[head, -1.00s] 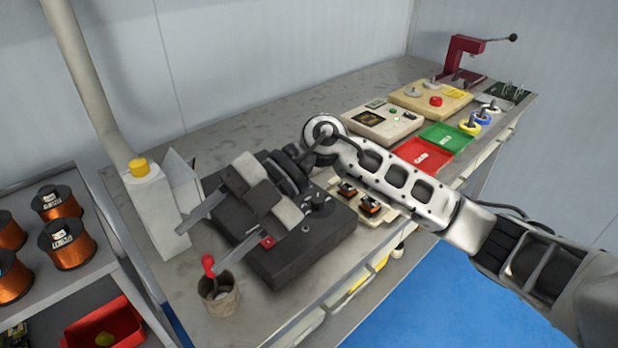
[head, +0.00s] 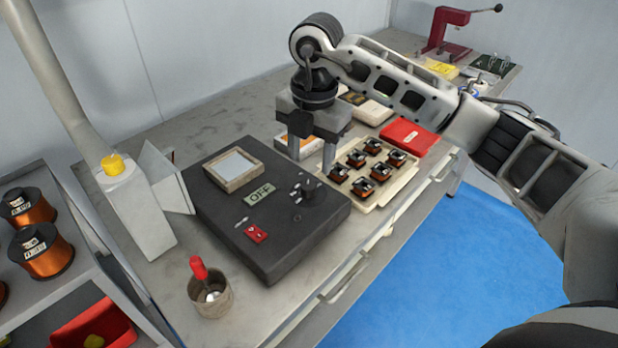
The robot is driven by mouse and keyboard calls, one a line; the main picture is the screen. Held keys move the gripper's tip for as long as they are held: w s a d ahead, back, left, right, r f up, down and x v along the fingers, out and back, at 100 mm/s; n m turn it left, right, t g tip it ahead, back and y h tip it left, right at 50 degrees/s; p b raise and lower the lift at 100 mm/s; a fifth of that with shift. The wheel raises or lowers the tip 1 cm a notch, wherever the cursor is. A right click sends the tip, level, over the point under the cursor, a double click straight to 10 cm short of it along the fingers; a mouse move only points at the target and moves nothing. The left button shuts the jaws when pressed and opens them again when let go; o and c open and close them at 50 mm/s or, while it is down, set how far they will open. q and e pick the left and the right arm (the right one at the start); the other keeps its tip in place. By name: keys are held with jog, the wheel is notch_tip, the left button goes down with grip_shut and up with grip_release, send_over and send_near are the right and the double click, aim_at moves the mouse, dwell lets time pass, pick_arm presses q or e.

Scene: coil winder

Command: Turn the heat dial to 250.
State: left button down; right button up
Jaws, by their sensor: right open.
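The black heater box (head: 215,232) lies on the bench with a square framed plate (head: 234,168) on top. Its dark dial (head: 309,188) sits near the right corner, with small white marks beside it. The dial's setting is too small to read. A small display (head: 258,194) reads OFF, and a red switch (head: 255,233) is at the front. My right gripper (head: 310,160) points down with its fingers apart and empty, just behind the dial in the picture and not touching it as far as I can see. My left gripper is out of view.
A cream tray of several small coils (head: 367,170) stands right of the box. A cup with a red-handled tool (head: 209,295) is at the front left. A white post with a yellow button (head: 113,164) stands at the left. A red tray (head: 408,137) lies farther back.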

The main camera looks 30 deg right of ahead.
aim_at(309, 185)
notch_tip(309, 185, down, 7)
jog(key=shift+w+a+r, duration=0.1)
jog(key=shift+w+r, duration=0.05)
jog(key=c, duration=1)
